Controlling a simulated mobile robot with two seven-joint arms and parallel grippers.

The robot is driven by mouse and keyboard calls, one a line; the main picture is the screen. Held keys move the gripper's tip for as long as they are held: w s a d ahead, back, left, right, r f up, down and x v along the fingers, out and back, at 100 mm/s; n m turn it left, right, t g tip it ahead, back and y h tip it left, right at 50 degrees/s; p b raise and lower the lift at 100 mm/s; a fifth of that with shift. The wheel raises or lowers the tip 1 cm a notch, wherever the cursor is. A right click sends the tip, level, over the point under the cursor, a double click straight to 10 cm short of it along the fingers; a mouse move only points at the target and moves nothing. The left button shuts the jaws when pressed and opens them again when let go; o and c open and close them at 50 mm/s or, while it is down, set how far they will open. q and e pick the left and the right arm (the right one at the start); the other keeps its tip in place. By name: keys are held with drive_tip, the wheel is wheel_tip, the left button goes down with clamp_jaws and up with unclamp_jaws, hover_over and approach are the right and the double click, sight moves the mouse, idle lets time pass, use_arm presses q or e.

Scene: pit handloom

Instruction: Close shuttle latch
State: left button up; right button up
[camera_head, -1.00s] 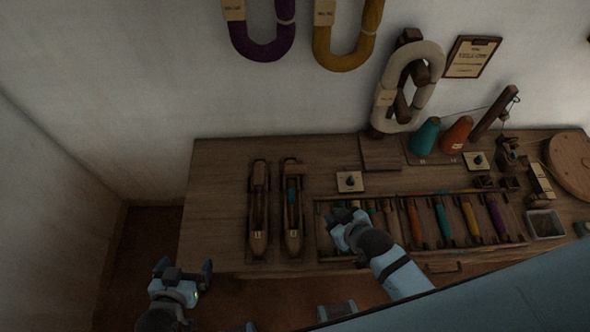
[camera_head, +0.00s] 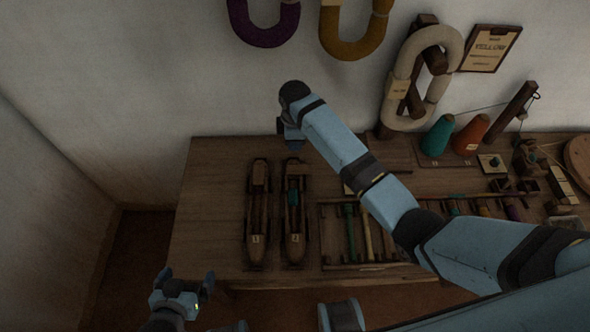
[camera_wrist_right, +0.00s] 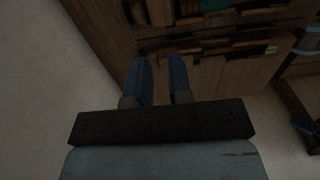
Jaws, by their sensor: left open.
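Two wooden shuttles lie side by side on the bench in the head view. The left shuttle (camera_head: 257,215) has an empty-looking slot. The right shuttle (camera_head: 294,240) holds a teal bobbin (camera_head: 293,198). A latch is too small and dark to make out on either. My right gripper (camera_head: 292,146) is above the far end of the right shuttle, pointing down. In the right wrist view its two blue fingers (camera_wrist_right: 161,68) stand apart with nothing between them. Dark wooden parts lie past the fingertips. My left gripper (camera_head: 187,276) is open and empty off the bench's near left corner.
A rack (camera_head: 350,262) of bobbins lies right of the shuttles, partly covered by my right arm. Teal (camera_head: 437,135) and orange (camera_head: 471,134) cones stand at the back. A yarn hank (camera_head: 455,48) hangs behind. The bench's left end (camera_head: 205,200) is clear.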

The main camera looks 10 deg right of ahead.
sight(295, 169)
wheel_tip(295, 169, down, 14)
drive_tip(key=shift+r+b, duration=0.15)
drive_tip(key=shift+b, duration=0.65)
clamp_jaws()
